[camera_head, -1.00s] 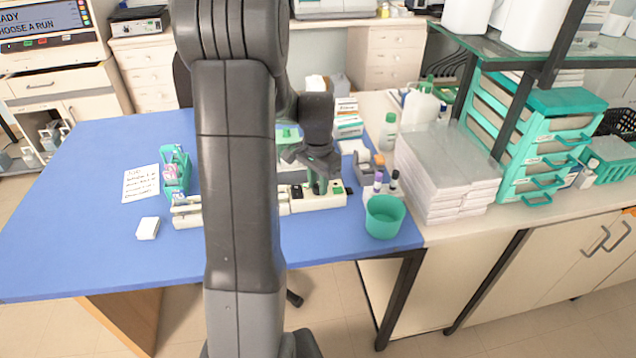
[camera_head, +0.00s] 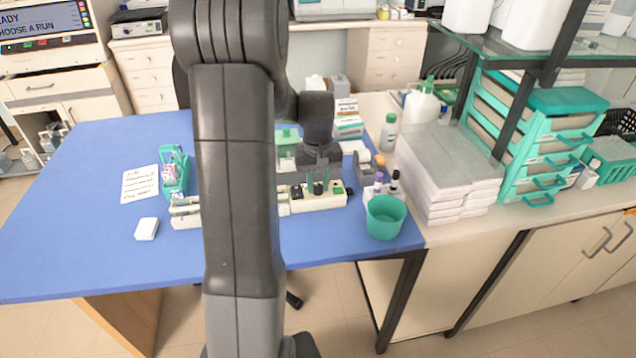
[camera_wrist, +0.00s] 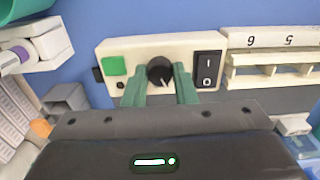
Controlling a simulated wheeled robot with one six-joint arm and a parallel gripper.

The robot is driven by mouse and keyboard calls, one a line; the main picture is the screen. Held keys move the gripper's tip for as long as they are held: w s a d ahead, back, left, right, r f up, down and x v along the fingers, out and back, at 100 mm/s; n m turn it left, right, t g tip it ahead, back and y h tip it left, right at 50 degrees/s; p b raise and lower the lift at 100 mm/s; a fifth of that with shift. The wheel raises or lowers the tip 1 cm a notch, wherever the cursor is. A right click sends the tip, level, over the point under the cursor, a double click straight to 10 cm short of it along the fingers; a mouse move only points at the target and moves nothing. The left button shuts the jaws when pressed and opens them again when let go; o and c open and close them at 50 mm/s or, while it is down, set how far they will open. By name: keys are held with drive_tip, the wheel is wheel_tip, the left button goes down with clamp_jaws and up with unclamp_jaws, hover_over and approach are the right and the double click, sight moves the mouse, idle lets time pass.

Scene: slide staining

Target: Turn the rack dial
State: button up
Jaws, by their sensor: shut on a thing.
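The rack dial (camera_wrist: 159,69) is a round black knob with a pale pointer line, on the cream control end (camera_wrist: 135,58) of the staining rack. In the wrist view its pointer slants to the lower right. My gripper (camera_wrist: 163,74) has its two green fingers on either side of the dial, shut on it. In the head view my gripper (camera_head: 318,184) is over the control end (camera_head: 325,201), and the fingers largely hide the dial. A green square button (camera_wrist: 115,66) and a black rocker switch (camera_wrist: 207,69) flank the dial.
The numbered slide rack (camera_wrist: 272,55) extends from the control end. A green cup (camera_head: 385,217) and dark-capped bottles (camera_head: 394,183) stand to the right. A teal holder (camera_head: 174,172), a written sheet (camera_head: 140,183) and a small white block (camera_head: 146,228) lie left. The blue table's front left is clear.

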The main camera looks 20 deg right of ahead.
sight(318, 186)
drive_tip(key=n, duration=0.5)
drive_tip(key=shift+n, duration=0.3)
idle(0.4)
drive_tip(key=o, duration=1)
wheel_tip(318, 186, up, 14)
drive_tip(key=shift+b, duration=0.35)
drive_tip(key=shift+f, duration=0.1)
